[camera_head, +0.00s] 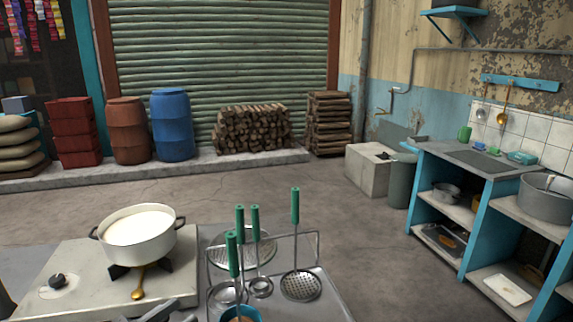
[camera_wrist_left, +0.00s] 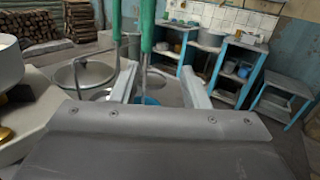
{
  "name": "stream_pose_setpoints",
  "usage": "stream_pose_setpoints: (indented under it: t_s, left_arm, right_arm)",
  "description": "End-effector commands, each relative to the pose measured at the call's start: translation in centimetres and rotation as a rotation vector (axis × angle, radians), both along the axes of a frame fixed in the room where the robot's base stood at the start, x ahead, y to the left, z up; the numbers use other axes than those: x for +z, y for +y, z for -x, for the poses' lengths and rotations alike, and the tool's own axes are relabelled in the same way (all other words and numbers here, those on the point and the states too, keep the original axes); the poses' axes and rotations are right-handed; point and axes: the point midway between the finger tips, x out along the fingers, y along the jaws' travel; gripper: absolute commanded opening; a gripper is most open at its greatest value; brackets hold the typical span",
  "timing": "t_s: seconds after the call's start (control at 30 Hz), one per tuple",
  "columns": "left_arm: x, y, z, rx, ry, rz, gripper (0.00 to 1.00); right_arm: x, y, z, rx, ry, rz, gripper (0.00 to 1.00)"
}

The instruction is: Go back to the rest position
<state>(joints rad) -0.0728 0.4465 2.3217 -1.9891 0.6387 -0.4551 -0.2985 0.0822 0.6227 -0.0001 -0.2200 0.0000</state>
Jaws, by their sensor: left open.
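My left gripper (camera_head: 155,312) shows only in part at the bottom edge of the head view, beside the front of the stove. In the left wrist view its two pale fingers (camera_wrist_left: 160,88) are apart. Green-handled utensils (camera_wrist_left: 147,30) appear between and beyond the fingers; I see no grip on them. A white pot of milk (camera_head: 140,230) stands on the stove burner, and its edge shows at the left of the wrist view (camera_wrist_left: 8,62). My right gripper is not in view.
A wire rack (camera_head: 317,248) with several green-handled strainers and ladles stands right of the stove (camera_head: 45,270). A blue cup (camera_head: 243,313) is at the bottom edge. A blue-framed counter (camera_head: 475,215) stands at the right. The floor between is clear.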

Motion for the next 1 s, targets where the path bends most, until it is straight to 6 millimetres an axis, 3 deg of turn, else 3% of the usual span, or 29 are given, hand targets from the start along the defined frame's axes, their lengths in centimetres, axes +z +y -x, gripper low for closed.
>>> stream_pose_setpoints:
  t_s: [0.27,0.43,0.57,0.67,0.83,1.0]
  left_arm:
    - [2.5,0.5,0.9,0.007,-0.013,0.269,0.41]
    - [4.4,1.9,1.6,0.029,-0.014,0.499,0.41]
    - [5.7,4.0,2.1,0.067,-0.004,0.746,0.41]
    - [6.1,6.9,2.6,0.126,0.017,1.008,0.41]
    - [3.9,12.9,3.5,0.291,0.081,1.488,0.41]
    - [-2.0,17.6,5.2,0.53,0.178,1.935,0.41]
  right_arm:
    - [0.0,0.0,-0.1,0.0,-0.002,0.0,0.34]
    - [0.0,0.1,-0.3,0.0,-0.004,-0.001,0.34]
    - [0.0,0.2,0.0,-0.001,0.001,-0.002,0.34]
    - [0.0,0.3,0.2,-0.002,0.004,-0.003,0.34]
    - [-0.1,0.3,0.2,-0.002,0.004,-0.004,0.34]
    - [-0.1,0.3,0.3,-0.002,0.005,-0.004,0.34]
